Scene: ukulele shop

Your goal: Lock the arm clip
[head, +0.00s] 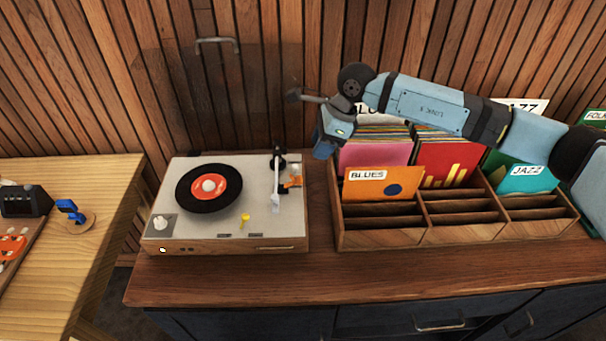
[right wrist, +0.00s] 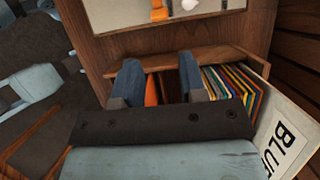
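The turntable (head: 225,225) stands on the wooden cabinet with a black record (head: 209,188) on its platter. Its pale tonearm (head: 275,183) is at the right side of the deck, off the record. A small orange part (head: 293,182), which looks like the arm clip, is beside the tonearm; whether it is locked I cannot tell. It also shows in the right wrist view (right wrist: 158,10). My right gripper (head: 324,150) is right of the turntable, near the record crate's back left corner. In the right wrist view its fingers (right wrist: 160,78) are apart with nothing gripped.
The wooden record crate (head: 380,238) with BLUES and JAZZ dividers stands close to the turntable's right side, below my right arm. A yellow lever (head: 244,220) stands on the deck's front. A lighter wooden table (head: 105,190) is at the left. The cabinet's front strip is clear.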

